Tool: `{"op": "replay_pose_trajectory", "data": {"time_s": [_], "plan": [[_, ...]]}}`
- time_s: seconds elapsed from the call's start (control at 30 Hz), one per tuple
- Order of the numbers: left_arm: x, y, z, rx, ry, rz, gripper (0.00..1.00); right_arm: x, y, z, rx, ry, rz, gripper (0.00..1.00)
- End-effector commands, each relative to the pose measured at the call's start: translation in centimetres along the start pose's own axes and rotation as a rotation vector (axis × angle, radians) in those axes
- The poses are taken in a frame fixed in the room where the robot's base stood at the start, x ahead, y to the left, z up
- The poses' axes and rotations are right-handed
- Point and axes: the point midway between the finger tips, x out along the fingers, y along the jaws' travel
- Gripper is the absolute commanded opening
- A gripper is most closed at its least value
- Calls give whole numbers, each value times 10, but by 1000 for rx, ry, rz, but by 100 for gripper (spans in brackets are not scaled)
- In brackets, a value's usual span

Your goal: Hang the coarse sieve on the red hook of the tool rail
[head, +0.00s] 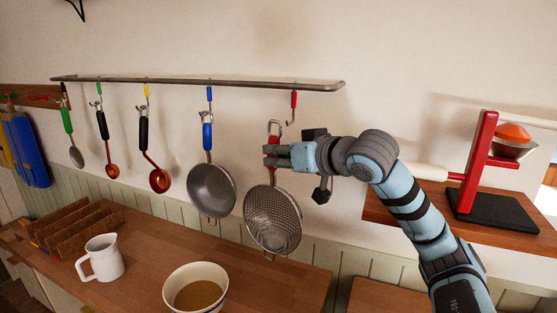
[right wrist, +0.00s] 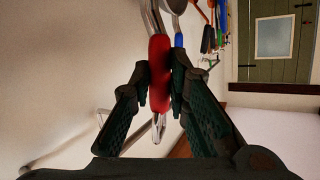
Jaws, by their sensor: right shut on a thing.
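The coarse sieve (head: 273,221) hangs upright, mesh bowl down, from my right gripper (head: 274,156). The gripper is shut on its red handle, which shows between the fingers in the right wrist view (right wrist: 160,75). The metal loop (head: 274,127) at the handle's top is free, just left of and slightly below the red hook (head: 294,100). Loop and hook look apart; their depth offset is hard to tell. The red hook is empty, near the right end of the tool rail (head: 215,82). My left gripper is not in view.
A blue-handled sieve (head: 211,190) hangs close on the left, with several other utensils further left. Below stand a bowl (head: 196,288), a white jug (head: 101,258) and a wooden rack (head: 78,228). A red stand (head: 474,165) is on the right shelf.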

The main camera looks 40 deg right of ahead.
Motion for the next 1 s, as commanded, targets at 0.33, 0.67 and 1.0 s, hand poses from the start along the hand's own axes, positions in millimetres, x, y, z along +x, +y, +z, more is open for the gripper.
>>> {"op": "replay_pose_trajectory", "data": {"time_s": [0.33,0.67,1.0], "plan": [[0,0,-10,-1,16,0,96,16,32,-8,1,1,2,0],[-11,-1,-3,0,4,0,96,31,61,-18,1,1,2,0],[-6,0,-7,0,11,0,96,40,73,-8,-1,2,2,0]]}}
